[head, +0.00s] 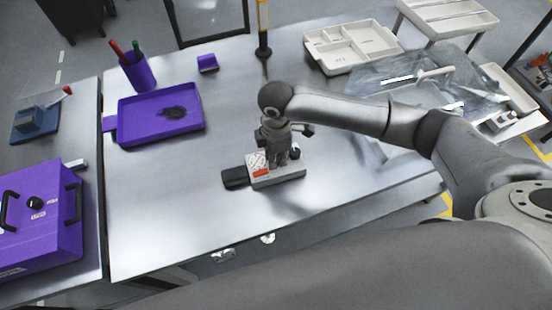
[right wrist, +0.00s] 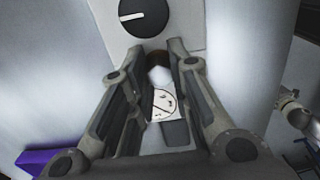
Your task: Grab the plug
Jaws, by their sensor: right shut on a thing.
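A light grey housing (head: 285,178) lies near the middle of the metal table, with a red part, a patterned white face and a black knob on top. The knob (right wrist: 145,16) shows at the top of the right wrist view. My right gripper (head: 283,160) points down over the housing. In the right wrist view its fingers (right wrist: 165,62) are closed around a small whitish plug (right wrist: 159,76), brown at its far end. The fingers hide most of the plug; I cannot tell whether it still touches the housing. My left gripper is not in view.
A dark block (head: 235,177) sits against the housing's left side. A purple tray (head: 190,137) and a purple pen cup (head: 139,76) stand at the back left. A white divided tray (head: 322,62) and a clear bag (head: 440,85) lie at the back right. The front left tabletop is clear.

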